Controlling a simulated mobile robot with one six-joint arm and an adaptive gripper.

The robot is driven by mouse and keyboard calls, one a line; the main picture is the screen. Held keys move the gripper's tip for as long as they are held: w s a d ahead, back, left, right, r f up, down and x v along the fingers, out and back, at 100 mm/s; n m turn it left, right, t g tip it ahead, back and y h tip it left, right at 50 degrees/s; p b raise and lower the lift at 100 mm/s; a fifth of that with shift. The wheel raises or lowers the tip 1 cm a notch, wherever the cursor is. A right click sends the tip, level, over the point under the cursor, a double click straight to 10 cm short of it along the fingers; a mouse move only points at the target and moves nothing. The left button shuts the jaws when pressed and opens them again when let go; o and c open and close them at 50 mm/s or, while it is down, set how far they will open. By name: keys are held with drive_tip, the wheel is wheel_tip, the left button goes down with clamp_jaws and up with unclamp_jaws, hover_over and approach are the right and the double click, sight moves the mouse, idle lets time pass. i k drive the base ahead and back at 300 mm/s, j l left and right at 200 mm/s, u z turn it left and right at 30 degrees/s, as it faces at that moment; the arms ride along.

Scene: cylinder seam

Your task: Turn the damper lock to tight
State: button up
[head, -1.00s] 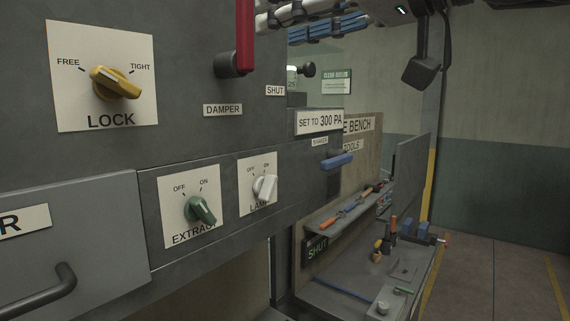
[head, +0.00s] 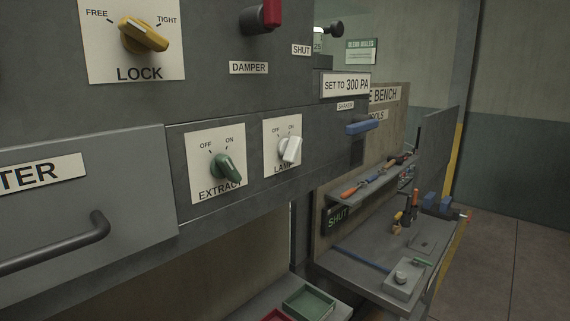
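The damper lock is a yellow knob (head: 144,35) on a white LOCK plate (head: 105,60) at the upper left of the head view. FREE is printed at its upper left and TIGHT at its upper right. The knob's bar slopes from the FREE side at upper left down to the lower right, and does not line up with TIGHT. The red damper lever (head: 272,13) is to the right on a dark pivot, its upper part cut off by the frame. Nothing touches the knob. My gripper is not in view.
Below are the green EXTRACT knob (head: 228,167), the white LAMP knob (head: 290,149) and a drawer handle (head: 60,245) that sticks out. A blue handle (head: 362,127) juts out at the right. A tool bench (head: 375,265) stands beyond. The floor at right is clear.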

sight(137, 36)
drive_tip(key=u, duration=1.45)
